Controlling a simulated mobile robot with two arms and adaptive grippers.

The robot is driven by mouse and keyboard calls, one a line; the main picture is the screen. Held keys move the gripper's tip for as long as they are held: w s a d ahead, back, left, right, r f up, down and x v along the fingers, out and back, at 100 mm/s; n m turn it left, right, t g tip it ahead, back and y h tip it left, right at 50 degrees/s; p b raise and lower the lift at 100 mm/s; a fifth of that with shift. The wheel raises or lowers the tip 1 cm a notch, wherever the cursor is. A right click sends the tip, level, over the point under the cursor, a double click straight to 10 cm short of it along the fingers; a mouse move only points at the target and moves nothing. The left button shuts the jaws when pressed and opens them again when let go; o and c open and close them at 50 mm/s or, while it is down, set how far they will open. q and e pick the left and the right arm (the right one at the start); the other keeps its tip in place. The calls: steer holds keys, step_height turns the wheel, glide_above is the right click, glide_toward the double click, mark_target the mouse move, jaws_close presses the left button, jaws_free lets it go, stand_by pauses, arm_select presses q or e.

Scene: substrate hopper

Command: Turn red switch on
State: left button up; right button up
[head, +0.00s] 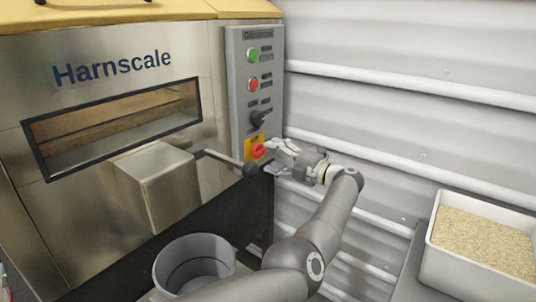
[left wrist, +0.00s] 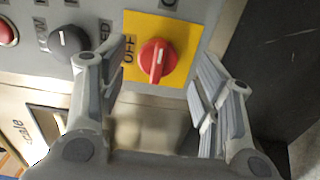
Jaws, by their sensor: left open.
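The red switch (head: 258,150) sits on a yellow plate low on the grey control panel (head: 237,110). In the left wrist view the red switch (left wrist: 157,62) has a white mark on its handle, and the word OFF is printed to its left on the yellow plate (left wrist: 187,88). My left gripper (head: 280,157) is just right of the switch in the head view. In the left wrist view the left gripper (left wrist: 165,85) is open, its fingers spread on both sides of the switch. No contact with the switch is visible. The right gripper is not seen.
A black knob (head: 258,119), a red button (head: 253,85) and a green button (head: 253,56) are above the switch. A grey bucket (head: 194,262) and a bin of granules (head: 484,240) stand lower down.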

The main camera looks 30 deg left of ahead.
arm_select(q)
steer(key=d, duration=0.9)
steer(key=shift+s, duration=0.35)
steer(key=shift+f, duration=0.1)
